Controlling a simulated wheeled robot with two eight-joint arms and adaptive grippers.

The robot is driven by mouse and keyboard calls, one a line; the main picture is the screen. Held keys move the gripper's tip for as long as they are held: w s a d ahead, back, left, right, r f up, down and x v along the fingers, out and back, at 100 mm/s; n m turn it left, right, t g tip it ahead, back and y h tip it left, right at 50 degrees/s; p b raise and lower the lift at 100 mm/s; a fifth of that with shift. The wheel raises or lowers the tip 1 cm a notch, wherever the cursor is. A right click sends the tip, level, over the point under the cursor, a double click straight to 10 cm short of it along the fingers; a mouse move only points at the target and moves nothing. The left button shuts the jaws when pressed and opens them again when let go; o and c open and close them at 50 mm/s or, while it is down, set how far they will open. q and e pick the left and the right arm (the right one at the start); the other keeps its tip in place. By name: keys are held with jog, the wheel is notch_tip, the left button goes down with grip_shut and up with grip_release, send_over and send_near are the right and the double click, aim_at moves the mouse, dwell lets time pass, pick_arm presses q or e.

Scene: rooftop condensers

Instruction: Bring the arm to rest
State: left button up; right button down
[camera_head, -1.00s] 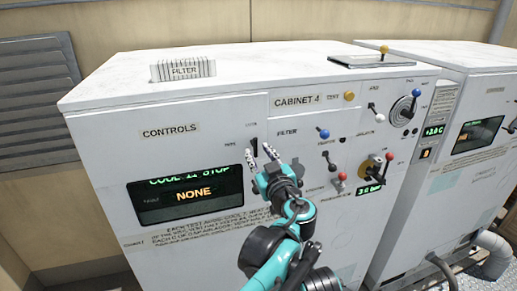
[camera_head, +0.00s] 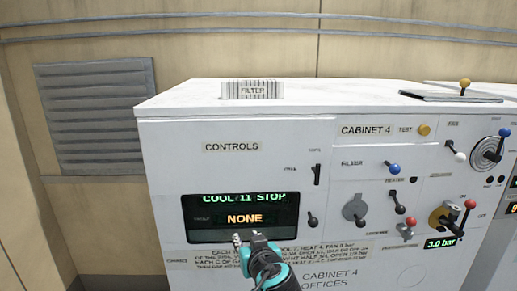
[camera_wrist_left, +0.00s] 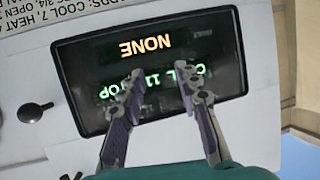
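My left gripper (camera_head: 251,239) is low in the head view, in front of the lower edge of the display (camera_head: 243,218) on Cabinet 4 (camera_head: 163,160). The display reads "COOL 11 STOP" and "NONE". In the left wrist view the two fingers (camera_wrist_left: 158,88) stand apart with nothing between them, and the display (camera_wrist_left: 228,60) shows upside down behind them. Whether the fingers touch the cabinet I cannot tell. My right gripper is in neither view.
A black lever switch (camera_head: 317,174) and a lower black lever (camera_head: 312,218) are right of the display. Further right are a grey knob (camera_head: 355,208), a blue lever (camera_head: 393,168) and a yellow valve (camera_head: 441,217). A filter block (camera_head: 252,89) stands on top. A louvred vent (camera_head: 100,117) is at left.

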pick_arm(q)
jog(key=s+a+f+g+b, duration=0.2)
jog(key=s+a+f+b, duration=0.3)
jog(key=f, duration=0.4)
jog(key=s+a+f+g+b, duration=0.2)
jog(key=s+a+f, duration=0.1)
jog(key=a+f, duration=0.55)
jog(key=s+a+f+m+g+h+b, duration=0.1)
jog(key=s+f+b, duration=0.3)
jog(key=f, duration=0.5)
jog(key=s+a+f+m+g+h+b, duration=0.1)
jog(key=s+a+f+h+b, duration=0.1)
jog(key=s+f+b, duration=0.3)
notch_tip(320, 180, down, 4)
jog(key=shift+s+f+m, duration=0.1)
jog(key=shift+s+m, duration=0.2)
jog(key=shift+s, duration=0.55)
